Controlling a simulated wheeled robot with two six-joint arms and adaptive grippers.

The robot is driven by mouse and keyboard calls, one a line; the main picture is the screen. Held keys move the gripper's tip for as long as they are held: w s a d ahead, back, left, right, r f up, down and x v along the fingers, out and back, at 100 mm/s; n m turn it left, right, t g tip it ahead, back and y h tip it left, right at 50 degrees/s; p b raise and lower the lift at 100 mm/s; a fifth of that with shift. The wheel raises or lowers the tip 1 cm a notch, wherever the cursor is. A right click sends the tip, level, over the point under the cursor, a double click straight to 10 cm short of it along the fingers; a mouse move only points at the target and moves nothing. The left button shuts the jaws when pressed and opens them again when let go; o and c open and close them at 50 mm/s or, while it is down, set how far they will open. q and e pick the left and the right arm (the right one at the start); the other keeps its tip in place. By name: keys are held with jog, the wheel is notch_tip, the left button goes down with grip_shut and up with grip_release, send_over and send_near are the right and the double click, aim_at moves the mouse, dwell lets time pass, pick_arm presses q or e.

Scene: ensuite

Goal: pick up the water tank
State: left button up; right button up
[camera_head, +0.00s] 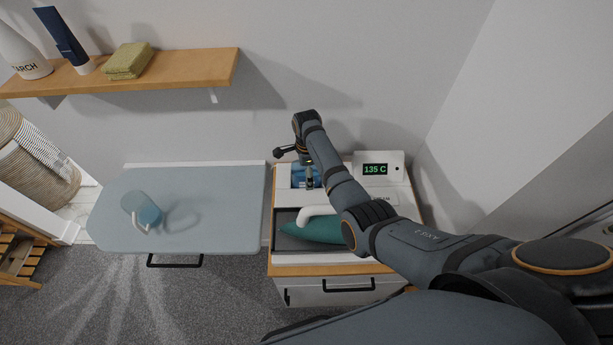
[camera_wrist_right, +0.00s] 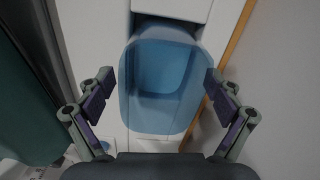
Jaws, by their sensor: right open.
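The water tank (camera_head: 302,178) is a translucent blue container at the left back of the white steam station (camera_head: 384,194). My right arm partly hides it in the head view. In the right wrist view the tank (camera_wrist_right: 163,78) fills the middle, and its rounded outline and hollow inside show. My right gripper (camera_head: 297,166) is above the tank. In the wrist view my right gripper (camera_wrist_right: 160,84) is open, with one finger on either side of the tank. I cannot tell whether the fingers touch it. My left gripper is not in view.
A teal iron (camera_head: 318,230) with a white handle lies in the station's tray, just in front of the tank. An ironing board (camera_head: 215,205) with a clear blue jug (camera_head: 143,209) is to the left. A wooden shelf (camera_head: 190,68) is on the wall; walls stand behind and right.

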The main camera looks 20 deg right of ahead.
jog(key=shift+c, duration=0.4)
jog(key=c, duration=1.4)
jog(key=shift+o, duration=0.2)
jog(key=shift+w+r, duration=0.1)
jog(key=shift+r, duration=0.05)
notch_tip(320, 180, up, 10)
jog(key=b, duration=0.2)
